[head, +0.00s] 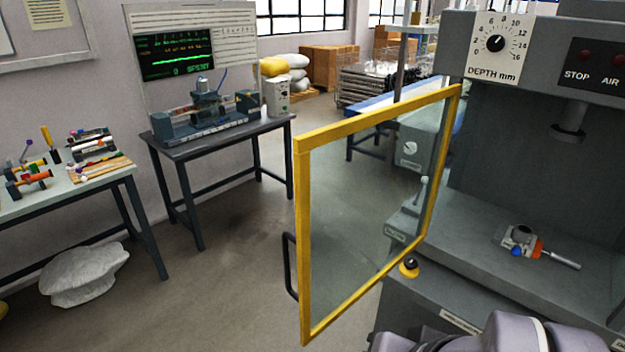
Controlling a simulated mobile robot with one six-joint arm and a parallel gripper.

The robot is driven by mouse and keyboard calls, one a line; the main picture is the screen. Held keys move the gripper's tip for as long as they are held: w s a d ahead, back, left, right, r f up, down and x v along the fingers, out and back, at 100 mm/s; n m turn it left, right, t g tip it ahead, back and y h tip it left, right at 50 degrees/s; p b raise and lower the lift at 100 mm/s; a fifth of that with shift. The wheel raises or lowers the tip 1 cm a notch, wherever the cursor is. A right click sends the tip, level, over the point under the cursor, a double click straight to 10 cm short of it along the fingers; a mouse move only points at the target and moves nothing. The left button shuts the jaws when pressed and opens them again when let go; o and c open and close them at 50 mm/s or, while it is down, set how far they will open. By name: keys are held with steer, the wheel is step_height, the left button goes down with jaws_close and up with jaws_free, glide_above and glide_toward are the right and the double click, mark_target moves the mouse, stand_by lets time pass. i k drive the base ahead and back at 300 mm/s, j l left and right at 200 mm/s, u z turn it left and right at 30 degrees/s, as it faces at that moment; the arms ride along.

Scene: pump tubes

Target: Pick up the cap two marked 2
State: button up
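I cannot make out a cap marked 2; any number on the small parts is too small to read. Small coloured parts, some possibly caps, sit around a rack of tubes (90,145) on the left table (75,190). Orange and red cylinders (28,182) lie in a holder at that table's left. A grey fixture with a blue knob, an orange band and a metal handle (530,247) lies on the machine bed at right. My gripper is not in view; only pale links of my arm show at bottom right.
A yellow-framed glass door (302,235) stands open in front of the grey machine (540,120). A dark bench (225,132) with a test rig and screen stands at the back. A white sack (84,275) lies on the floor by the left table. The floor between is clear.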

mark_target(523, 237)
steer(key=i+j+u, duration=0.25)
steer(key=j, duration=0.3)
steer(key=i+j+u, duration=0.25)
steer(key=i+j, duration=0.15)
steer(key=i+j+z, duration=0.15)
steer(key=z, duration=0.35)
steer(key=j+z, duration=0.3)
steer(key=z, duration=0.2)
steer(key=i+j+z, duration=0.1)
steer(key=j+z, duration=0.2)
steer(key=z, duration=0.2)
steer(key=j+z, duration=0.3)
steer(key=z, duration=0.2)
steer(key=j+z, duration=0.3)
steer(key=z, duration=0.2)
steer(key=i+l+z, duration=0.1)
steer(key=i+l, duration=0.25)
steer(key=l, duration=0.15)
steer(key=i+l+z, duration=0.15)
steer(key=i+l, duration=0.2)
steer(key=i+l+u, duration=0.2)
steer(key=i+l, duration=0.4)
steer(key=i, duration=0.6)
